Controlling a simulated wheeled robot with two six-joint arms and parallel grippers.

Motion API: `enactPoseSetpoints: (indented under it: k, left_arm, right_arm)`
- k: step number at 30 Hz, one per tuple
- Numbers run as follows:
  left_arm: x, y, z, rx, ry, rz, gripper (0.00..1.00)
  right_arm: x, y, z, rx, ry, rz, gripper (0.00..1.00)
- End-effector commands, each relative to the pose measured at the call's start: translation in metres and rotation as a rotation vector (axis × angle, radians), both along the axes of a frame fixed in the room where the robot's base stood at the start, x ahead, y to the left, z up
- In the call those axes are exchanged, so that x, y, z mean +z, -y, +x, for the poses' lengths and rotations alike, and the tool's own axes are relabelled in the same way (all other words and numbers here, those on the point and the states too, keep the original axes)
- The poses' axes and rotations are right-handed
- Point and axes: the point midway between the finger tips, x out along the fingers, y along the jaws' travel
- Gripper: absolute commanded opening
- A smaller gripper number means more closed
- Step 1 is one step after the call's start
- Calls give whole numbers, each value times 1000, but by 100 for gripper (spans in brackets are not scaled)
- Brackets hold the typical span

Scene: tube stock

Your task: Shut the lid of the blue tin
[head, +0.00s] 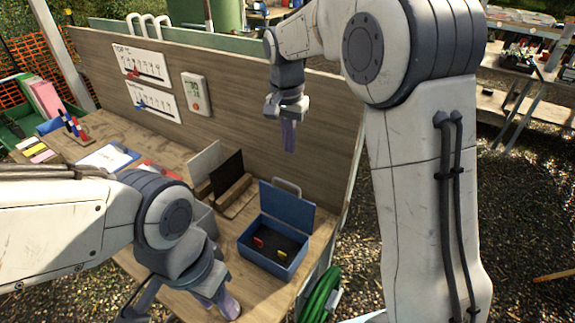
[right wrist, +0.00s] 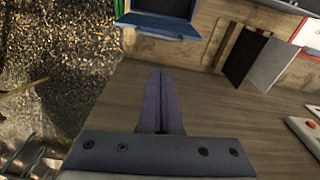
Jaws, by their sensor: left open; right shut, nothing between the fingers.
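The blue tin (head: 262,262) stands on the wooden bench near its right end. Its lid (head: 288,207) is open and stands up at the back, with a grey handle at its top edge. A red and a yellow piece lie inside. The tin (right wrist: 157,28) also shows at the top of the right wrist view, partly cut off. My right gripper (head: 289,150) is shut and empty, pointing down above and behind the lid, apart from it. Its closed fingers show in the right wrist view (right wrist: 160,98). My left gripper (head: 184,308) is open, low at the bench's front, left of the tin.
Upright dark and pale panels in a wooden holder (head: 236,193) stand left of the tin. A green hose (head: 319,293) hangs at the right end. Papers lie further left.

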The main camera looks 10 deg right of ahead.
Motion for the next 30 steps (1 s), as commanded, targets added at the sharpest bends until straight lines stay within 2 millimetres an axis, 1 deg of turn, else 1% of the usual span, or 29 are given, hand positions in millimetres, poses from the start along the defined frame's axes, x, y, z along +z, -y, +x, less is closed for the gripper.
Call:
enactPoseSetpoints:
  k: [1,3,5,8,11,15,20,22,24,30]
  left_arm:
    - [2,0,0,0,0,0,41]
    - [2,0,0,0,0,0,41]
    - [3,0,0,0,0,0,41]
    - [6,0,0,0,0,0,41]
    - [11,0,0,0,0,0,41]
    - [19,0,0,1,0,0,41]
    - [28,0,0,1,0,0,41]
    - [36,0,0,1,0,0,41]
    - [40,0,0,1,0,0,41]
    - [46,0,0,-1,0,0,41]
  right_arm:
    - [0,10,9,-46,1,-3,0]
    - [-1,16,14,-81,3,-6,0]
    - [-4,19,16,-94,3,-6,0]
    - [-16,20,16,-96,1,-7,0]
    - [-34,21,17,-95,-1,-7,0]
    - [-64,23,18,-94,-1,-6,0]
    - [-97,25,20,-93,-1,-7,0]
    - [-91,17,13,-87,5,-6,0]
    - [-90,10,6,-88,6,-5,0]
    - [-88,-2,-5,-89,7,-6,0]
